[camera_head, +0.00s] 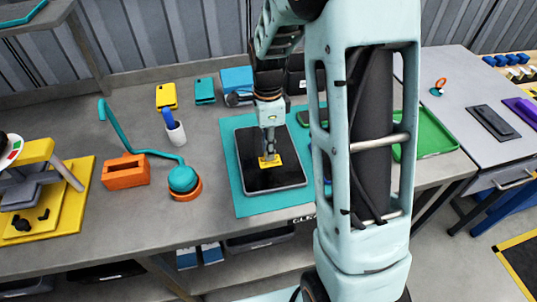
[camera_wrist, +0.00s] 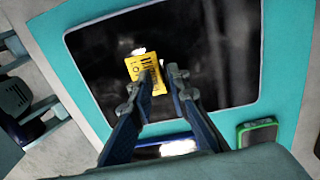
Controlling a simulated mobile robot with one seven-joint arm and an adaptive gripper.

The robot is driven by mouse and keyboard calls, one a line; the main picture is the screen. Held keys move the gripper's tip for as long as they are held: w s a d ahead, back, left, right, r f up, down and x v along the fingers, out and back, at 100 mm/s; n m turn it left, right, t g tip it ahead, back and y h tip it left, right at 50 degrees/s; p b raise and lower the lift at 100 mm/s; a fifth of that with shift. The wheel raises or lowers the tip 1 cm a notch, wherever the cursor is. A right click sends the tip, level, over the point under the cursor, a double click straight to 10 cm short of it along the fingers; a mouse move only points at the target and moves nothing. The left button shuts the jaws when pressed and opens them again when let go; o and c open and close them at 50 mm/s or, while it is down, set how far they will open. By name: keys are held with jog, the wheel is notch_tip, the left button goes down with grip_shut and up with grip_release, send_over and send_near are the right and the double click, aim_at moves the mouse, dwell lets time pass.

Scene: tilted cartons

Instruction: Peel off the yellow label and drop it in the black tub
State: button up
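The yellow label (camera_head: 270,161) with black print lies on the dark glossy screen of a tablet-like panel (camera_head: 249,177). In the wrist view the label (camera_wrist: 139,67) sits left of centre, with the panel's screen (camera_wrist: 105,85) around it. My gripper (camera_head: 268,157) points down at the label. In the wrist view my gripper (camera_wrist: 162,72) has its two fingertips a little apart; the left one overlaps the label's right part and the right one is over bare screen. Contact cannot be told. A dark box (camera_head: 296,78) behind my arm is mostly hidden; whether it is the black tub is unclear.
The panel lies on a teal mat (camera_head: 240,197). A teal desk lamp (camera_head: 182,178), an orange block (camera_head: 125,172) and a white cup (camera_head: 175,134) stand left. A green tray (camera_head: 430,138) is right of my arm. Black bins (camera_head: 258,242) sit below the bench.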

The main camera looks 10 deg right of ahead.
grip_shut()
jog(key=shift+r, duration=0.15)
dwell(0.4)
notch_tip(320, 180, up, 8)
jog(key=p, duration=0.6)
jog(key=shift+w, duration=0.15)
dwell(0.9)
